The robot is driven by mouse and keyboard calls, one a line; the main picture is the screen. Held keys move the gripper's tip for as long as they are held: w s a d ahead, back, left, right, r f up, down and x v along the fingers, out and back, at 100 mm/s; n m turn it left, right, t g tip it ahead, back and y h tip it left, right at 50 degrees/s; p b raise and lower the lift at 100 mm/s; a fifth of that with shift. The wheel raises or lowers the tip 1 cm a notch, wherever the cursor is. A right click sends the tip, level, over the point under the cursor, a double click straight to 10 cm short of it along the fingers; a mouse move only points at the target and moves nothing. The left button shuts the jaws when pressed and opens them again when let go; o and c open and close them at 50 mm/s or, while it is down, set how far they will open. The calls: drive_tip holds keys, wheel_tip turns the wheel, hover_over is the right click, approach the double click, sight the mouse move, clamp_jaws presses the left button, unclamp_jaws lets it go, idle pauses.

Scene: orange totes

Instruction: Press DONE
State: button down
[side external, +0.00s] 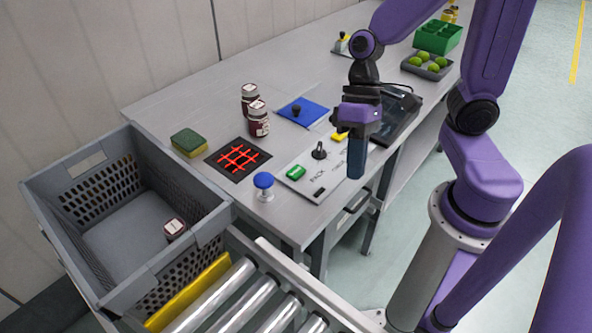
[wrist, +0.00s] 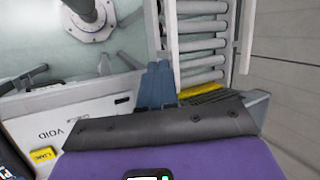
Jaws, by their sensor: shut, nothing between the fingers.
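A pale control panel (side external: 318,190) lies at the table's front edge. It has a green button (side external: 296,172), a black knob (side external: 319,151), a yellow button (side external: 339,136) and the printed word PACK. A blue round-topped button on a pale base (side external: 263,181) stands left of the panel. I cannot read DONE on any of them. My gripper (side external: 356,175) is shut and empty, with blue fingers pointing down by the panel's right end. In the wrist view the fingers (wrist: 158,85) are together; the panel (wrist: 85,118) shows VOID and a yellow label or button (wrist: 43,154).
A grey crate (side external: 150,283) holding one jar (side external: 175,228) stands left, beside a roller conveyor (side external: 245,300).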

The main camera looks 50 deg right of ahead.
drive_tip(key=w+f+m+t+y, duration=0.2)
drive_tip(key=w+m+t+y, duration=0.1)
drive_tip(key=w+m, duration=0.6)
drive_tip(key=m+t, duration=0.3)
drive_tip(key=m, duration=0.3)
hover_over(300, 170)
drive_tip(key=f, duration=0.1)
drive_tip(key=shift+w+y, duration=0.1)
drive_tip(key=shift+y, duration=0.3)
drive_tip(key=shift+f, duration=0.1)
drive_tip(key=shift+n, duration=0.3)
drive_tip(key=shift+f, duration=4.35)
drive_tip(key=shift+f, duration=0.15)
drive_tip(key=shift+f, duration=0.3)
